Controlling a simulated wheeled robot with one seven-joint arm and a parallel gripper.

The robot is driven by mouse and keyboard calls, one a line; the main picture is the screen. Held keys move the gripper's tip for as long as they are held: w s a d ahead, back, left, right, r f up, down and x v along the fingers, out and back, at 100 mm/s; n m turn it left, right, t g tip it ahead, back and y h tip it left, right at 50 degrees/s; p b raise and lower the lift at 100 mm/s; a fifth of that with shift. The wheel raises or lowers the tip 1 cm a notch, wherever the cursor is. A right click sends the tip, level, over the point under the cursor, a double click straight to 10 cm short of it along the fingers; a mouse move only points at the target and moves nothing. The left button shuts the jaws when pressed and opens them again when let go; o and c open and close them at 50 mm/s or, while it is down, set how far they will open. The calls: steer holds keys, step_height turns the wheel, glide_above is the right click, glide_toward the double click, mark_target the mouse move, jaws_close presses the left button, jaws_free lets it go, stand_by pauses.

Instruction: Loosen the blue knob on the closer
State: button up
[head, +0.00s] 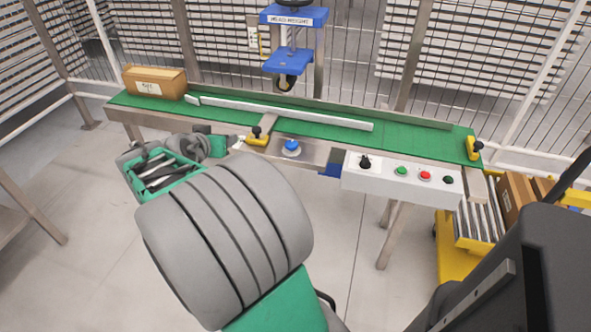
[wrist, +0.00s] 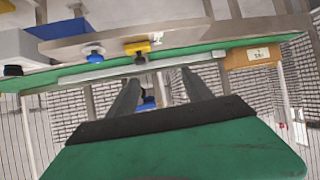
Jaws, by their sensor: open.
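The blue knob (head: 291,147) sits on a pale round base on the front metal face of the closer's conveyor (head: 420,137), right of a yellow clamp with a black knob (head: 257,137). In the wrist view, which looks upside down, the blue knob (wrist: 95,54) is left of the yellow clamp (wrist: 137,48). My gripper (wrist: 160,76) is open, with nothing between its two dark fingers. It is apart from the blue knob, which lies left of both fingers in the wrist view.
A white control box (head: 402,180) with a black selector and several buttons is right of the knob. A white guide rail (head: 290,113) and a carton (head: 155,82) are on the green belt. A blue press head (head: 288,61) hangs above. Floor in front is clear.

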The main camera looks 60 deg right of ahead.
mark_target(288, 148)
steer(key=s+d+f+m+g+h+b, duration=0.1)
steer(key=s+d+f+h+b, duration=0.1)
steer(key=s+d+f+b, duration=0.2)
steer(key=s+d+f+m+g+h+b, duration=0.2)
steer(key=s+d+f+b, duration=0.1)
steer(key=d+f+b, duration=0.1)
steer(key=s+d+f+m+g+h+b, duration=0.1)
steer(key=s+d+f+g+h+b, duration=0.1)
steer(key=s+d+f+b, duration=0.2)
steer(key=shift+s+d+m, duration=0.15)
steer(key=shift+d+m, duration=0.05)
steer(key=shift+d, duration=0.35)
steer(key=shift+s+d+m, duration=0.15)
steer(key=shift+d+m, duration=0.05)
steer(key=shift+d, duration=0.35)
steer(key=shift+s+d+r+h, duration=0.15)
steer(key=shift+s+d+h, duration=0.05)
steer(key=shift+d+h, duration=0.1)
steer(key=d, duration=0.2)
steer(key=d+b, duration=0.1)
steer(key=d, duration=0.4)
steer(key=shift+s+d+r, duration=0.15)
steer(key=shift+s+d, duration=0.05)
steer(key=shift+s, duration=0.05)
steer(key=shift+c, duration=0.2)
jaws_close()
